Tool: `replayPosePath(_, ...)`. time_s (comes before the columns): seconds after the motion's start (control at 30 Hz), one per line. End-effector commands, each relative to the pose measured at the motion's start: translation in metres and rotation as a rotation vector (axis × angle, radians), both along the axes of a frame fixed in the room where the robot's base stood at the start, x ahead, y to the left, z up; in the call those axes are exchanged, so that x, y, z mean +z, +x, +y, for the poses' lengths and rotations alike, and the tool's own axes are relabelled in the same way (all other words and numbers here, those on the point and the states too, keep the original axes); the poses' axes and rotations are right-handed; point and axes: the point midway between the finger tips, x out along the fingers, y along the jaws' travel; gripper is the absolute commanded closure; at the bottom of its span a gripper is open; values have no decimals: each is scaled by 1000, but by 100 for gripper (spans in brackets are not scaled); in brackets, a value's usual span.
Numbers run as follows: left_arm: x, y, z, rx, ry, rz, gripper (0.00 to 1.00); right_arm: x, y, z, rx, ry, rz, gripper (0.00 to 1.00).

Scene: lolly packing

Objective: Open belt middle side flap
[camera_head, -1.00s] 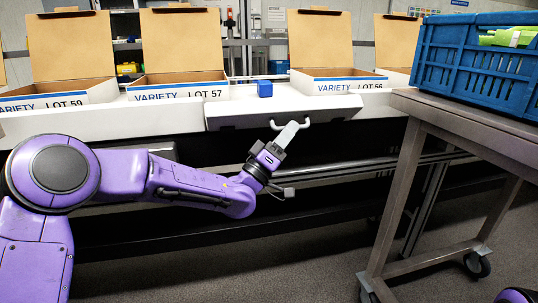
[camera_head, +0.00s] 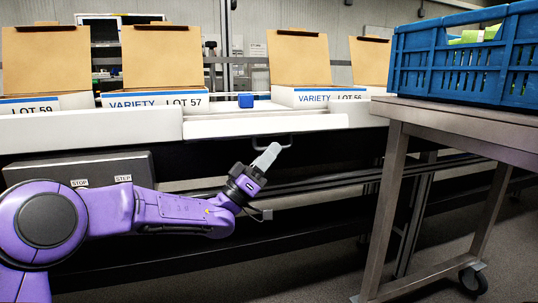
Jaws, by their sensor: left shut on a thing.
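The belt's middle side flap (camera_head: 255,126) is the pale panel at the front of the conveyor, below the blue block. My left gripper (camera_head: 266,156) reaches up to this handle from below left. Its pale fingers are closed on the handle, and they hide part of it. The flap juts a little forward from the belt's front, and its face is foreshortened. My right gripper is out of view.
Open cartons, LOT 59, LOT 57 (camera_head: 155,99) and LOT 56 (camera_head: 330,97), stand along the belt. A blue block (camera_head: 245,100) lies between two of them. A metal cart (camera_head: 470,128) with a blue crate (camera_head: 465,62) stands at right. A grey STOP/STEP box (camera_head: 85,172) is behind my left arm.

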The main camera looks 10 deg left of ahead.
Motion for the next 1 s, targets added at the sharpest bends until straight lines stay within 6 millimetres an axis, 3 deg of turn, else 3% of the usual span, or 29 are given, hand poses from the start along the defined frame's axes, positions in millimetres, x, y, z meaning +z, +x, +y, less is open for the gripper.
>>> replayPosePath(0.37,2,2,6,13,-6,0,100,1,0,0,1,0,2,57)
replayPosePath(0.4,2,2,6,13,-6,0,79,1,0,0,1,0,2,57)
replayPosePath(0.47,2,2,6,13,-7,0,62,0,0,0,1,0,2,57)
replayPosePath(0.83,1,1,1,3,-3,-1,62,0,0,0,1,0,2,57)
replayPosePath(1.0,-10,-8,10,3,-4,2,62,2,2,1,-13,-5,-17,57)
